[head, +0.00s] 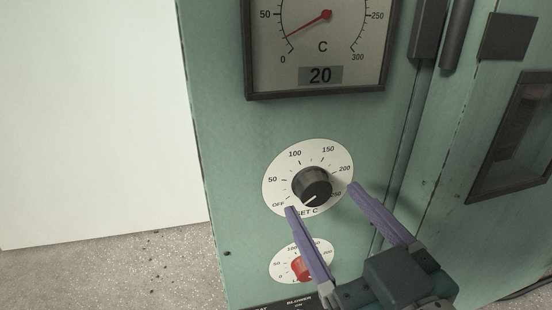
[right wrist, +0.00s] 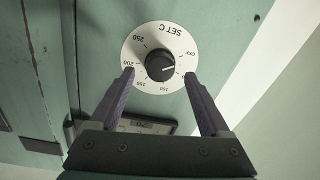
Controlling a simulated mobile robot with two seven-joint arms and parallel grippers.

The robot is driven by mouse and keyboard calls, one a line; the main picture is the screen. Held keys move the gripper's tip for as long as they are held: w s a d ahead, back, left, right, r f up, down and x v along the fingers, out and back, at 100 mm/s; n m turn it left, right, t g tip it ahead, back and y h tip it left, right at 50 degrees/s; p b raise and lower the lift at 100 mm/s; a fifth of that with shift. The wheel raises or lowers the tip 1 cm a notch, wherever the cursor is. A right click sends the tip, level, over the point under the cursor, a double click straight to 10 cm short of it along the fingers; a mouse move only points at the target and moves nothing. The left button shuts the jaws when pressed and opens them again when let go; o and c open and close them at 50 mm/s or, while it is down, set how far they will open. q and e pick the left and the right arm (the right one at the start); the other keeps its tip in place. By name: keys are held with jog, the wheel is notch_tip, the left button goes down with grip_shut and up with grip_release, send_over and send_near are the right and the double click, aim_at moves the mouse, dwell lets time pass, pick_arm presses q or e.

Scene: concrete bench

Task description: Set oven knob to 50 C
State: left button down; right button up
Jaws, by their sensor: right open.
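The oven knob (head: 313,186) is black with a white pointer line, on a round white dial marked OFF, 50, 100, 150, 200 and 250 (head: 283,165). The knob also shows upside down in the right wrist view (right wrist: 159,65). Its line points to the OFF side of the dial, around OFF to just short of 50; the exact spot is hard to tell. My right gripper (head: 321,198) is open, its purple fingers spread on either side of the knob and apart from it. Nothing is between the fingers except the knob's face beyond. My left gripper is not in view.
Above the knob is a gauge (head: 350,60) with a red needle low on its scale and a display (head: 321,75) reading 20. A smaller dial with a red knob (head: 303,268) sits just below, close to my fingers. A dark-framed window (head: 480,170) is at right.

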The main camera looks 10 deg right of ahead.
aim_at(313, 189)
jog(key=shift+w+a, duration=0.1)
jog(key=shift+w, duration=1.15)
grip_shut()
